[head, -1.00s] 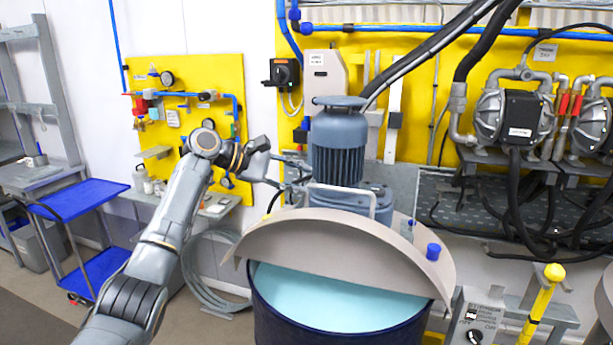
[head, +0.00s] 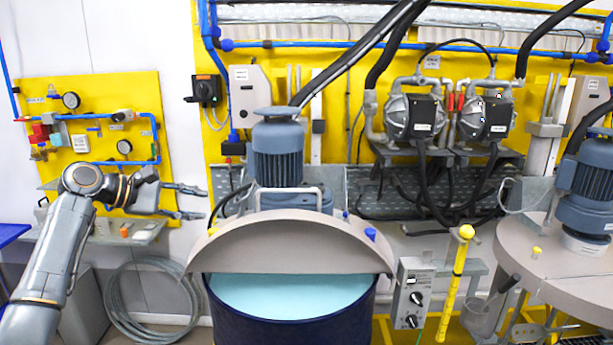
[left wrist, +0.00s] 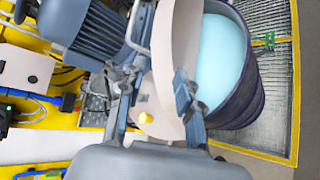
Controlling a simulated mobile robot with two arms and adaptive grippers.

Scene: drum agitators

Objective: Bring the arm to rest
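My left gripper (head: 196,202) is at the left of the head view, its two fingers spread apart and pointing right, with nothing between them. It shows in the left wrist view (left wrist: 155,105), again open and empty. In the head view it appears left of the drum (head: 290,310), level with the lower part of the grey-blue agitator motor (head: 277,155). The drum holds pale blue liquid (head: 290,295) and its half lid (head: 290,245) is tilted up. My right gripper is in no view.
A wall shelf (head: 130,232) with small items lies below the left gripper. A coiled hose (head: 150,300) hangs under it. A control box (head: 412,292) and a yellow-handled rod (head: 457,280) stand right of the drum. A second motor (head: 588,190) sits on a lid at far right.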

